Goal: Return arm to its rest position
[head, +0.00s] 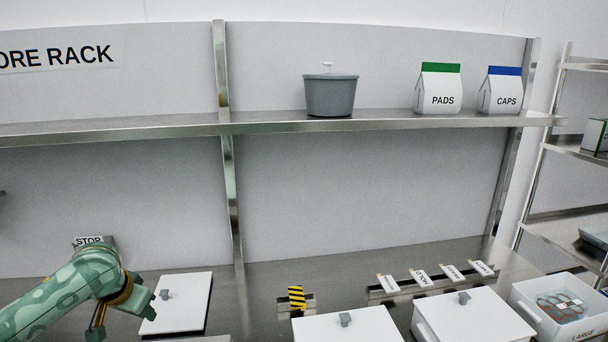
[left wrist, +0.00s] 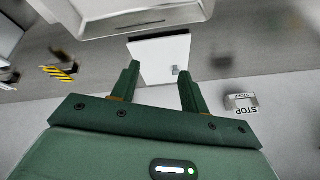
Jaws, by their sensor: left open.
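My left arm comes in from the lower left in the head view. The white lid (left wrist: 158,58) shows beyond the fingertips. My right gripper is not seen.
A STOP sign block (head: 90,242) stands behind my left arm. A shelf (head: 160,127) above holds a grey tub (head: 331,95).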

